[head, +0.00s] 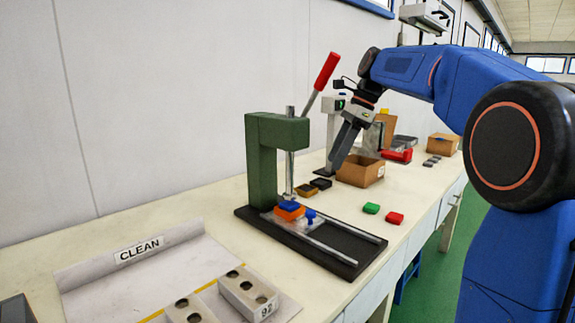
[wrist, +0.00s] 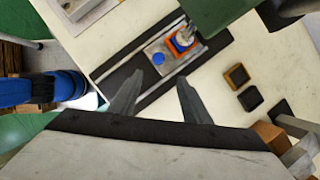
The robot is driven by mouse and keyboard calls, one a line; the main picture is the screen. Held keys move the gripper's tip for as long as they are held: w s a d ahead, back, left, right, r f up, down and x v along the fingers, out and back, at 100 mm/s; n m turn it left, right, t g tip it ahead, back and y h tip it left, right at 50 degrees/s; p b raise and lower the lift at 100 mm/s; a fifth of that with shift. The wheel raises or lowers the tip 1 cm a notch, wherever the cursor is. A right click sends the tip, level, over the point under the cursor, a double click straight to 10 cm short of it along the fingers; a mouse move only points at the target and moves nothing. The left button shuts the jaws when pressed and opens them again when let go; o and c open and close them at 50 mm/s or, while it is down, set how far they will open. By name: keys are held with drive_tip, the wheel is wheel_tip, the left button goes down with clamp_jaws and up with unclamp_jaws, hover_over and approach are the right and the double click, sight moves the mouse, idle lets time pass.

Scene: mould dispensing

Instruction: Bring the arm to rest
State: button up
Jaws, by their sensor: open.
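My blue arm reaches in from the right in the head view. My gripper (head: 343,148) points down above the bench, behind the green press (head: 262,150) and near an open cardboard box (head: 360,170). In the wrist view my gripper (wrist: 155,88) has its two fingers spread apart with nothing between them. Beyond the fingertips lies the dark press base, with an orange and blue mould (wrist: 183,42) under the press ram and a blue knob (wrist: 158,58) beside it. The mould also shows in the head view (head: 290,210).
The press has a red-handled lever (head: 327,71) raised. A mat marked CLEAN (head: 105,285) and grey blocks (head: 248,292) are at front left. Dark and yellow pieces (head: 307,191) lie behind the press.

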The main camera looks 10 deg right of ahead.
drive_tip(key=s+f+n+t+h, duration=0.1)
drive_tip(key=s+f+n, duration=0.5)
drive_tip(key=s, duration=0.5)
drive_tip(key=s+d+f+n+t+h, duration=0.1)
drive_tip(key=s+f+n+h, duration=0.1)
drive_tip(key=s+f+n, duration=0.5)
drive_tip(key=s+f+n+t+h, duration=0.1)
drive_tip(key=s+f+n, duration=0.5)
drive_tip(key=s+f, duration=0.6)
drive_tip(key=s+t, duration=0.1)
drive_tip(key=s, duration=0.4)
drive_tip(key=shift+d+f+n+h, duration=0.3)
drive_tip(key=shift+d+n, duration=0.05)
drive_tip(key=shift+n, duration=0.05)
